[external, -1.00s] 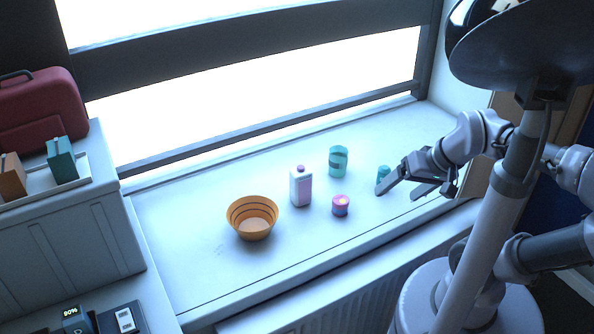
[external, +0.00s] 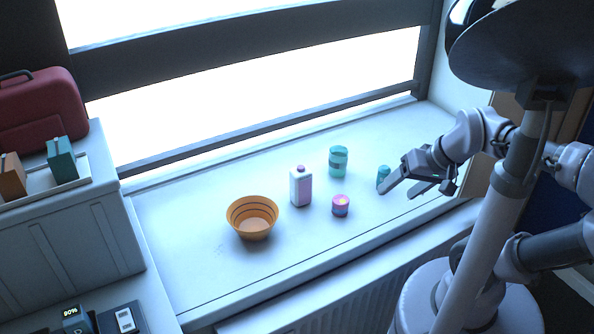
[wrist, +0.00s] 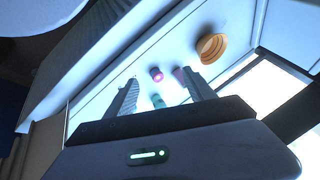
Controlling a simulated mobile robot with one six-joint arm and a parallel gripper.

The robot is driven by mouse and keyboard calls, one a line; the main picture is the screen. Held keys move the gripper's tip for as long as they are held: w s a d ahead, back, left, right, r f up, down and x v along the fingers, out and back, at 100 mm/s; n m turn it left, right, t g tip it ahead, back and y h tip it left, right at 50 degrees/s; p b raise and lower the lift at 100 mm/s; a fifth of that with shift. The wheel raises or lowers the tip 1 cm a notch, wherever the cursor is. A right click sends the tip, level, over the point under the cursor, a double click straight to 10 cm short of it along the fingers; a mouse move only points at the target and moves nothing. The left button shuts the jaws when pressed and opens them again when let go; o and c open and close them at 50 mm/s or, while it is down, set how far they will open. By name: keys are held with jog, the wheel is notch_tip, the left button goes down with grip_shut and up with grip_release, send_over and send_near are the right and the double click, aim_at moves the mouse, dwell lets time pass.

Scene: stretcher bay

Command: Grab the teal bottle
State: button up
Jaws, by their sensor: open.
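The small teal bottle (external: 383,173) stands on the white sill, close behind my gripper in the external view; its lower part is partly hidden by a finger. In the wrist view a teal shape (wrist: 157,101), which looks like this bottle, shows between the fingers, its lower part cut off by the gripper body. My gripper (external: 399,192) is open and empty, with its fingers pointing left along the sill. In the wrist view the open fingers (wrist: 160,78) stand apart on either side of the teal shape. I cannot tell whether they touch it.
A teal banded cup (external: 338,163) stands behind, near the window. A pale bottle with a pink cap (external: 301,187), a pink and blue candle-like jar (external: 341,206) and an orange bowl (external: 252,219) stand further left. The sill's front strip is clear.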

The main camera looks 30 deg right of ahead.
jog(key=w+d+r+m+g+p, duration=0.1)
jog(key=w+d+r+m+p, duration=0.2)
jog(key=w, duration=0.4)
jog(key=m+g+h+p, duration=0.2)
jog(key=m+g, duration=0.3)
jog(key=m, duration=0.6)
send_over(383, 167)
notch_tip(383, 167, down, 12)
jog(key=r, duration=0.1)
notch_tip(383, 167, down, 12)
jog(key=b, duration=0.4)
jog(key=shift+d+r, duration=0.15)
notch_tip(383, 167, down, 6)
jog(key=b, duration=0.3)
jog(key=shift+s+f, duration=0.15)
jog(key=shift+f, duration=0.05)
jog(key=shift+r, duration=0.15)
jog(key=shift+c, duration=0.4)
grip_shut()
